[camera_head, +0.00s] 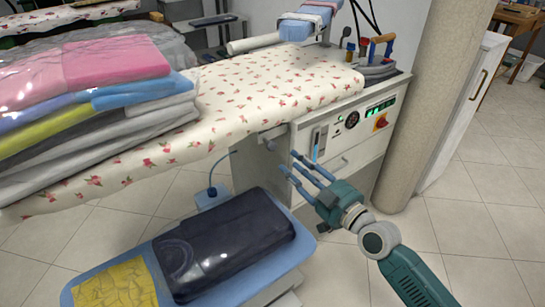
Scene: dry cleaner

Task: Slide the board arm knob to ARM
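A flower-patterned ironing board (250,95) extends left from a white cabinet. On the cabinet's front, below the board's right part, is a narrow upright slider plate (318,142) with a light blue strip and a dark part. Its labels are too small to read, and I cannot tell the knob's setting. My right gripper (290,162) reaches in from the lower right, just below and left of the slider plate in the picture. Its blue-grey fingers are spread and empty. I cannot tell whether a finger touches the cabinet. My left gripper is not in view.
Right of the slider are a dial (352,119), a green-lit display (380,107) and a red switch (380,122). An iron (377,68) stands on top. Bagged clothes (90,90) cover the board's left. A blue pad with dark folded cloth (225,245) lies below. A pillar (435,90) stands right.

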